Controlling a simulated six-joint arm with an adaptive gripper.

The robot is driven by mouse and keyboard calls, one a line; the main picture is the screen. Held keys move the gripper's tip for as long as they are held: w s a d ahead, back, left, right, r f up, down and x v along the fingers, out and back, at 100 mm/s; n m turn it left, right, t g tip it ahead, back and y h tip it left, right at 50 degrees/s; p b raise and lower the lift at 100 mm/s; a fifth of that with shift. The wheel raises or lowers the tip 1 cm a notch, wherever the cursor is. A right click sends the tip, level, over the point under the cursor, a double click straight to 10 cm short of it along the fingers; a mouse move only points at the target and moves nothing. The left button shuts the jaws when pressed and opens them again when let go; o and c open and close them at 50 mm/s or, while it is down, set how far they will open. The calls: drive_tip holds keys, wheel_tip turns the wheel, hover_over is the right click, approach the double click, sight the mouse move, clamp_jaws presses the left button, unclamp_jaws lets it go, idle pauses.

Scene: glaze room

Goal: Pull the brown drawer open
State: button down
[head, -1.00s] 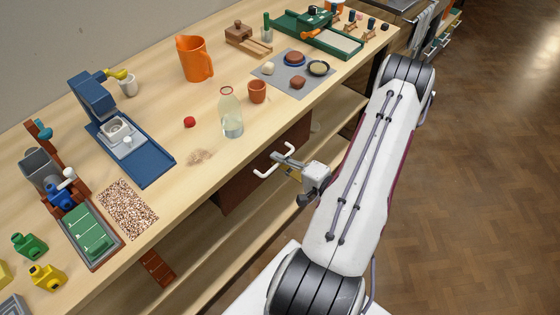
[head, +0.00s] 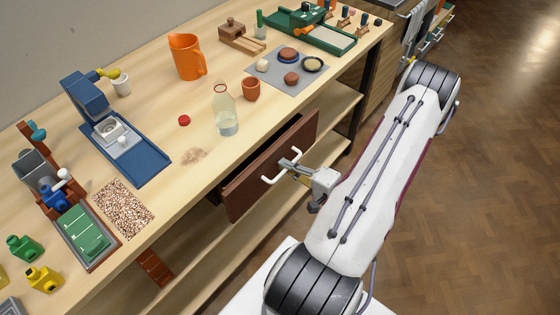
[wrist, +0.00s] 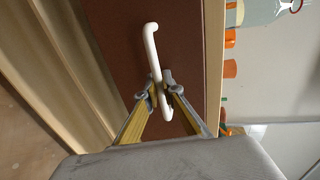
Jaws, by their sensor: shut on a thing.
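The brown drawer (head: 243,192) is under the bench top and stands partly out, with a dark gap showing behind its front. Its white bar handle (head: 268,181) is on the front face. My gripper (head: 288,165) is shut on the handle near its middle. In the wrist view, the two fingertips (wrist: 160,88) close around the white handle (wrist: 151,45), and the brown drawer front (wrist: 120,60) fills the space behind. The inside of the drawer is mostly hidden.
On the bench top above the drawer stand a clear bottle (head: 225,112), a terracotta cup (head: 251,89), a red cap (head: 184,120) and an orange pitcher (head: 187,57). Open wooden shelves (head: 200,247) lie below. The floor (head: 480,200) at the right is clear.

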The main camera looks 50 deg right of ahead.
drive_tip(key=f+v, duration=0.3)
drive_tip(key=v, duration=1.3)
drive_tip(key=shift+s+f, duration=0.15)
drive_tip(key=shift+s, duration=0.5)
drive_tip(key=c, duration=2.5)
unclamp_jaws()
drive_tip(key=shift+v, duration=6)
drive_tip(key=shift+f, duration=0.1)
